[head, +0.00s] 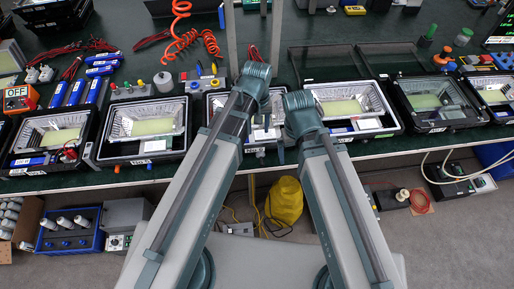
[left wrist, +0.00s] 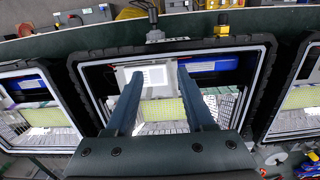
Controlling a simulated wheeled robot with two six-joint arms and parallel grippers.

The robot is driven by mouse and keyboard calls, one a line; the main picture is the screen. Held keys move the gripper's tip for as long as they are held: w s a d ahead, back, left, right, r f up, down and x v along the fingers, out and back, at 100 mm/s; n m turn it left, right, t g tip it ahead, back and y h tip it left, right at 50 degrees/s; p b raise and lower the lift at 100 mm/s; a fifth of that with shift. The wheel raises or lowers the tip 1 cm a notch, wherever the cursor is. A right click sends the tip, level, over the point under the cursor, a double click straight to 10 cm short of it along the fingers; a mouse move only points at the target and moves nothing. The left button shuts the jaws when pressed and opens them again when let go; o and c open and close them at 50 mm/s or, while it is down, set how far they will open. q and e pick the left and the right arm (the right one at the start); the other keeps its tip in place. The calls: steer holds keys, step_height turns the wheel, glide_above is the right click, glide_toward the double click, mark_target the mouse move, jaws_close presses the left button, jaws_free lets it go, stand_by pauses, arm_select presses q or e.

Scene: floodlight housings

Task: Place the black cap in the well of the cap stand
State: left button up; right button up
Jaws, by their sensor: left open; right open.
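My left gripper (left wrist: 157,78) is open in the left wrist view, with two blue-grey fingers apart and nothing between them. It hangs over a black-framed floodlight housing (left wrist: 82,75). A white box (left wrist: 154,76) and a blue block (left wrist: 212,64) lie in that housing, beyond and beside the fingers. I cannot clearly pick out the black cap. A grey block (head: 163,84) behind the housings may be the cap stand; its well is too small to tell.
A row of housings, including one at the left (head: 140,130) and one at the right (head: 350,105), fills the table front. Blue cylinders (head: 77,92), a red coiled cord (head: 185,42) and a green-topped item (head: 427,35) lie behind. A yellow bag (head: 285,200) is below.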

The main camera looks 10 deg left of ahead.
arm_select(q)
steer(key=s+m+y, duration=0.1)
steer(key=s+m, duration=0.5)
steer(key=s, duration=0.3)
steer(key=shift+d+m, duration=0.3)
steer(key=shift+d, duration=0.15)
steer(key=o, duration=0.6)
steer(key=shift+w+r, duration=0.1)
steer(key=shift+w, duration=0.1)
steer(key=shift+o, duration=0.7)
steer(key=w+a+r+n+p, duration=0.1)
steer(key=w+a+r+p, duration=0.1)
steer(key=w, duration=0.3)
steer(key=w+a+r+t+p, duration=0.1)
steer(key=w+r+p, duration=0.1)
steer(key=w, duration=0.4)
steer(key=shift+a+n, duration=0.35)
steer(key=shift+n, duration=0.05)
steer(key=w+a+r+n+t+p, duration=0.2)
steer(key=w+a+r+n+p, duration=0.15)
steer(key=w+a, duration=0.9)
steer(key=w+a+r+n+t+p, duration=0.2)
steer(key=w+a+r+p, duration=0.25)
steer(key=w+a, duration=0.8)
steer(key=s+a+b+x, duration=0.1)
steer(key=b+x, duration=0.8)
steer(key=b, duration=0.1)
steer(key=shift+a+f, duration=0.15)
